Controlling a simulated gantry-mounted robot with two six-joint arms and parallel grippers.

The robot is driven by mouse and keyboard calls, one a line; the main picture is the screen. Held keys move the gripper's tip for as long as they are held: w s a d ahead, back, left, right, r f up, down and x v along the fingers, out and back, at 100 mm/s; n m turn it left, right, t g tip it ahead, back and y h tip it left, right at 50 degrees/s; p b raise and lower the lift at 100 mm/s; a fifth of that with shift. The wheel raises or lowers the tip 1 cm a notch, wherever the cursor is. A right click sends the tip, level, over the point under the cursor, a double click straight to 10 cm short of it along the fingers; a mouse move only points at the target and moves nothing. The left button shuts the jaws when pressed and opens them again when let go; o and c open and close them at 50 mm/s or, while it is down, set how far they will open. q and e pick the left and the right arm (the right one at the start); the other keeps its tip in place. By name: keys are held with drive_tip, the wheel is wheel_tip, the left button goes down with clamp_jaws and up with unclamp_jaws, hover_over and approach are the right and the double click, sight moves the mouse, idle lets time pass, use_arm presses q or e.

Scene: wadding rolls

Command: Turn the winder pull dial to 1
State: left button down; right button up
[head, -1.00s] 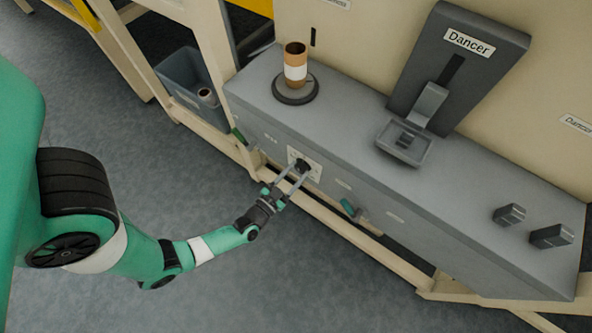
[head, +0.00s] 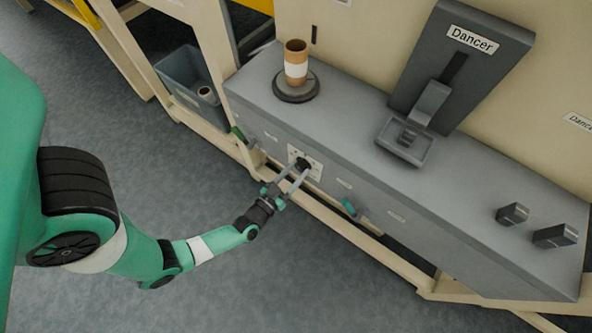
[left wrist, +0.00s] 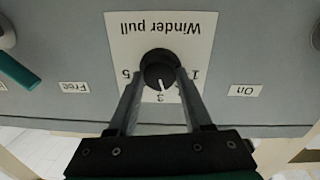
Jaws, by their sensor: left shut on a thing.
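The winder pull dial (head: 302,163) is a round black knob on a white plate (head: 316,171) on the front of the grey machine. In the left wrist view the dial (left wrist: 159,67) appears upside down under the words "Winder pull". Its white pointer line points down at the 3. The 5 is left of the knob and the 1 right of it. My left gripper (head: 297,168) is shut on the dial, with one finger on each side of the knob (left wrist: 160,75). My right gripper is not in view.
Green-handled levers flank the dial, one left (head: 238,134) and one right (head: 349,207). A cardboard core (head: 296,56) stands on a round base above. The Dancer unit (head: 459,60) is at right. A beige rail (head: 340,230) runs below the dial. The floor in front is clear.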

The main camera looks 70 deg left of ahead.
use_arm(q)
drive_tip(key=n+b, duration=0.1)
drive_tip(key=n, duration=0.5)
drive_tip(key=shift+f+n, duration=0.1)
drive_tip(key=shift+n, duration=0.2)
drive_tip(key=n+b, duration=0.2)
drive_tip(key=n, duration=0.4)
drive_tip(key=shift+n+y, duration=0.3)
drive_tip(key=shift+c, duration=1.6)
unclamp_jaws()
